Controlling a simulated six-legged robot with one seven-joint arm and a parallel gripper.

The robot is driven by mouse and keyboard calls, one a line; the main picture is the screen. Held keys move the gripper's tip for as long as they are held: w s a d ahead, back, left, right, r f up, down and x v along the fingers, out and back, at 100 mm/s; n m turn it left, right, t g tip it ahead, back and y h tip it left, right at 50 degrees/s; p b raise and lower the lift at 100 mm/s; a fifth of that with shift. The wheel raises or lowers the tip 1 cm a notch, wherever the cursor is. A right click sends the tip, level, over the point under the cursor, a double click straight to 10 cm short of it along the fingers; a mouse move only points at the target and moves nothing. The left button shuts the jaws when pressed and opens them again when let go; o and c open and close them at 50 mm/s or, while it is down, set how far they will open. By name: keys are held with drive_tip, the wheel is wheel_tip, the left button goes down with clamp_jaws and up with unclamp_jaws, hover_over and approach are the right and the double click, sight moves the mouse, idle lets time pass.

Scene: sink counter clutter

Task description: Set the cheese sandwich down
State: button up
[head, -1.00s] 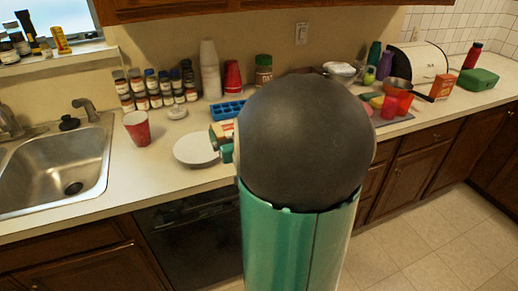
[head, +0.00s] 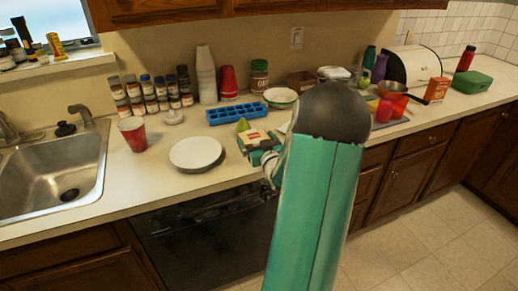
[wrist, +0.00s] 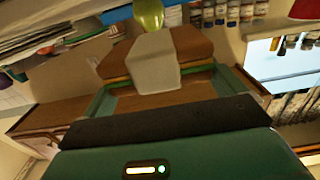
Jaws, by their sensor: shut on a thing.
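The cheese sandwich (head: 252,137) is in my gripper (head: 262,150), over the counter just right of a white round plate (head: 196,153) in the head view. In the wrist view the sandwich (wrist: 196,46) shows as brown bread with an orange edge and a pale block or band across its middle. My green gripper is shut on it. My arm hides part of the gripper and the counter behind it. Whether the sandwich touches the counter cannot be told.
A green pear-like thing (head: 242,125) and a blue ice tray (head: 236,113) are just behind the sandwich. A red cup (head: 133,134) stands left of the plate, near the sink (head: 60,172). Bare counter shows in front of the cup.

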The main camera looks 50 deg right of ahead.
drive_tip(key=shift+d+f, duration=0.2)
drive_tip(key=shift+f, duration=0.1)
drive_tip(key=shift+d+f, duration=0.2)
drive_tip(key=shift+f, duration=0.65)
drive_tip(key=shift+d+f, duration=0.2)
drive_tip(key=shift+f, duration=0.65)
drive_tip(key=shift+f, duration=0.2)
drive_tip(key=o, duration=0.7)
